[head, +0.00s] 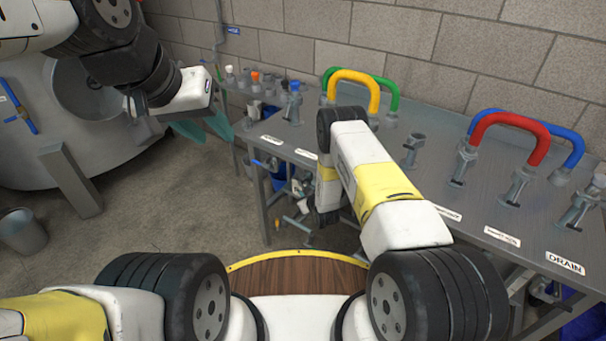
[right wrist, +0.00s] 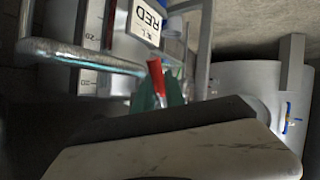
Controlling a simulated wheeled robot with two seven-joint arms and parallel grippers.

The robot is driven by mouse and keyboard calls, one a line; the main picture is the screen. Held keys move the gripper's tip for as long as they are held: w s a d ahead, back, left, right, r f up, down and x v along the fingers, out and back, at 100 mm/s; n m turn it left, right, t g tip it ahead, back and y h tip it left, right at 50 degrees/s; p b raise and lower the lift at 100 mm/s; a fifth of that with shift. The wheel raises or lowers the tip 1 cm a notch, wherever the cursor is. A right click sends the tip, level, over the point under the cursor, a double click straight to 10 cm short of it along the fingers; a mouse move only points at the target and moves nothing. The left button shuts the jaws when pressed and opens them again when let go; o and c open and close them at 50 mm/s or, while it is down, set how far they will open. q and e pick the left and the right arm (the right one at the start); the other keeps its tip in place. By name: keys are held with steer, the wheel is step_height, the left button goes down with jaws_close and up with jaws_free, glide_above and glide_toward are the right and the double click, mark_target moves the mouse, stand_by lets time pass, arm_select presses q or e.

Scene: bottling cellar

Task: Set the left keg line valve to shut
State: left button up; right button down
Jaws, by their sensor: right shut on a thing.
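In the right wrist view, the green fingertips of my right gripper (right wrist: 162,98) are closed around a small red handle (right wrist: 154,72). It is beside a metal bar and under a label (right wrist: 147,18) reading "RED". I cannot tell whether it is the left keg line valve's lever. In the head view my right forearm hides this gripper. Metal pipework with pale parts (head: 301,207) shows small under the bench; its valve settings cannot be read. My left gripper (head: 203,129) hangs at the upper left, its teal fingers apart and empty, away from the bench.
The steel bench (head: 400,160) carries a green hose (head: 388,88), a yellow hose (head: 355,77), a red hose (head: 511,122) and a blue hose (head: 575,143) on metal fittings. A tank (head: 40,140) and a bucket (head: 22,231) stand left. The floor between is clear.

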stand_by(0.4)
steer(key=c, duration=1.4)
jaws_free()
steer(key=shift+s+d+r, duration=0.1)
steer(key=shift+s, duration=0.05)
steer(key=v, duration=0.7)
steer(key=shift+s+r, duration=0.2)
steer(key=shift+r, duration=0.1)
